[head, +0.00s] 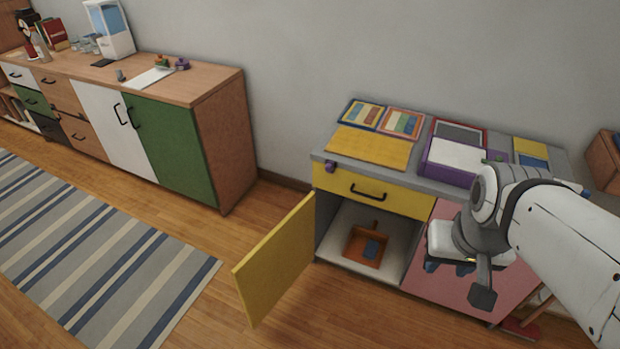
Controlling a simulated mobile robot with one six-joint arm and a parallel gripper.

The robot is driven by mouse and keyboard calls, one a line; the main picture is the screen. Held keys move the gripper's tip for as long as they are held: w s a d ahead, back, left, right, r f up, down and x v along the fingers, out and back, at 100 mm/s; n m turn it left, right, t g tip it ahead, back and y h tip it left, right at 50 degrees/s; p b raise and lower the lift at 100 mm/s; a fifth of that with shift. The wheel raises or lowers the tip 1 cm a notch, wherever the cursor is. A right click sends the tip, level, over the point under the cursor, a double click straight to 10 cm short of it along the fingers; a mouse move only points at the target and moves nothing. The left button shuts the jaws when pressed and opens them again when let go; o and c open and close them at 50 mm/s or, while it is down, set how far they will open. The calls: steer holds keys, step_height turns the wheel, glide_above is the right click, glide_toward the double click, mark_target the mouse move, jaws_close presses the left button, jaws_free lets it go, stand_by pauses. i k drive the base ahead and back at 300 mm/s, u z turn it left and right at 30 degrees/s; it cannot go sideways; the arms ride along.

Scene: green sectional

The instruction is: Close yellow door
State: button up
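The yellow door (275,262) stands wide open, swung out to the left from the grey cabinet (321,205). My gripper (456,280) is in front of the pink door (425,262), to the right of the open compartment and well apart from the yellow door. The wrist hides part of the fingers, so I cannot tell how far apart they are.
A long sideboard (225,140) stands at the left along the wall. A striped rug (90,250) lies before it. The wooden floor around the yellow door is clear. Books and a purple box (450,172) lie on the cabinet top.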

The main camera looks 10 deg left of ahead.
mark_target(266, 273)
steer(key=z, duration=2.95)
steer(key=k, duration=2.7)
steer(key=u, duration=2)
steer(key=i, duration=0.5)
